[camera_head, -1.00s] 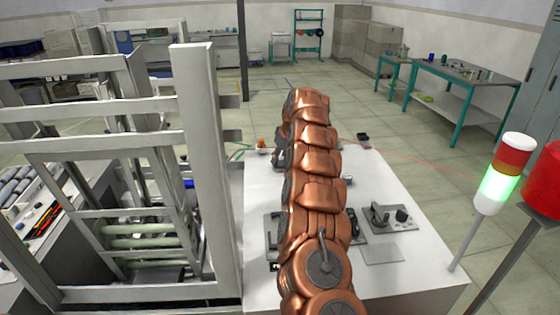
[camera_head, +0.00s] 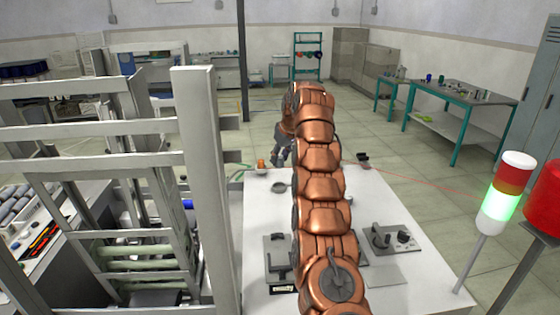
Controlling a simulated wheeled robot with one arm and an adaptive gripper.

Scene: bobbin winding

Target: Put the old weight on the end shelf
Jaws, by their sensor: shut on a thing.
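My copper-coloured arm reaches forward over the white table (camera_head: 385,290), and my grey gripper (camera_head: 281,157) is partly hidden behind its far end. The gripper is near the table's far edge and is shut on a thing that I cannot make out. I cannot pick out the old weight by sight. A small orange object in a pale dish (camera_head: 261,164) stands just left of the gripper. A teal rack with shelves (camera_head: 308,58) stands at the far wall; I cannot tell whether it is the end shelf.
A pale metal frame (camera_head: 195,130) rises close on the left. A signal lamp (camera_head: 502,190) and a red object (camera_head: 545,200) stand at the right. Devices (camera_head: 390,240) sit on the white table. Teal-legged benches (camera_head: 462,82) stand at the back right, with open floor before them.

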